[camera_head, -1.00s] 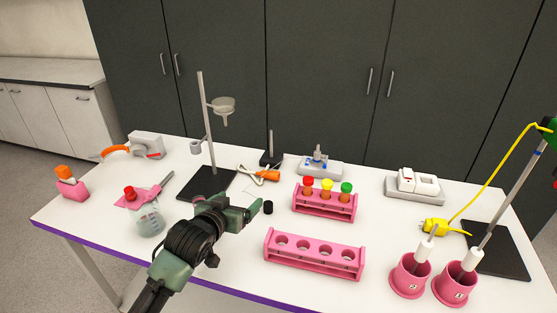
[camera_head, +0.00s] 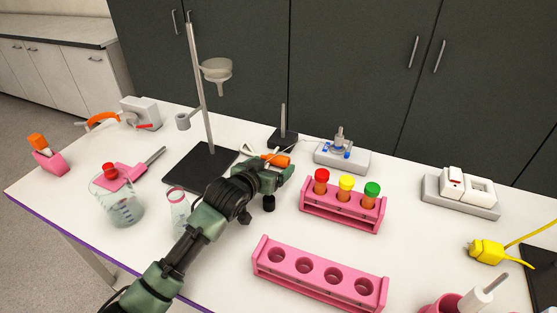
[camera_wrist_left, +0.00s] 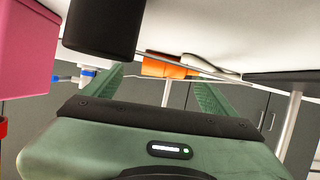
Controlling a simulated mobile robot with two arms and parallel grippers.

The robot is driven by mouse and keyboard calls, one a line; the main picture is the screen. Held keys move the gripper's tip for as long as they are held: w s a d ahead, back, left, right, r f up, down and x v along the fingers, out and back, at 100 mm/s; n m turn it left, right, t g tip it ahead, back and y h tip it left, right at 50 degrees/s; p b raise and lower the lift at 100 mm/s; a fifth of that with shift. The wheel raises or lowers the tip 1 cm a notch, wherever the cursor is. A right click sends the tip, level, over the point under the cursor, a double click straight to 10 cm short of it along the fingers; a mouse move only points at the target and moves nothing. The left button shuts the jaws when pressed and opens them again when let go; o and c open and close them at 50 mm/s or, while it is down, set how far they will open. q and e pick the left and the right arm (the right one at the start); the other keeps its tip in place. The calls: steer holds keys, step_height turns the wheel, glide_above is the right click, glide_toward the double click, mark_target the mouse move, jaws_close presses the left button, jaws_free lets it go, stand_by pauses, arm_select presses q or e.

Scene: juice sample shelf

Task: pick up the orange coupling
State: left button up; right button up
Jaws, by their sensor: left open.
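The orange coupling (camera_head: 276,160) lies on the white table at the end of a pale cable, just in front of the small black stand. My left gripper (camera_head: 277,174) reaches in from the front, and its fingers are right at the coupling's near side. In the left wrist view, the open fingers (camera_wrist_left: 158,84) stand to the left and right of the orange coupling (camera_wrist_left: 165,68), which shows beyond them, between their tips. I cannot tell whether a finger touches it. My right gripper is not in view.
A pink rack (camera_head: 340,216) with red, yellow and green capped tubes stands close right of my left gripper. An empty pink rack (camera_head: 320,284) is nearer. A retort stand with a black base (camera_head: 200,168) is at the left, and a grey-white device (camera_head: 342,157) behind right.

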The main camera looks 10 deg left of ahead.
mark_target(276, 160)
arm_select(q)
steer(key=x, duration=0.5)
steer(key=shift+a+f+p, duration=0.1)
steer(key=shift+a+p, duration=0.2)
steer(key=c, duration=1.5)
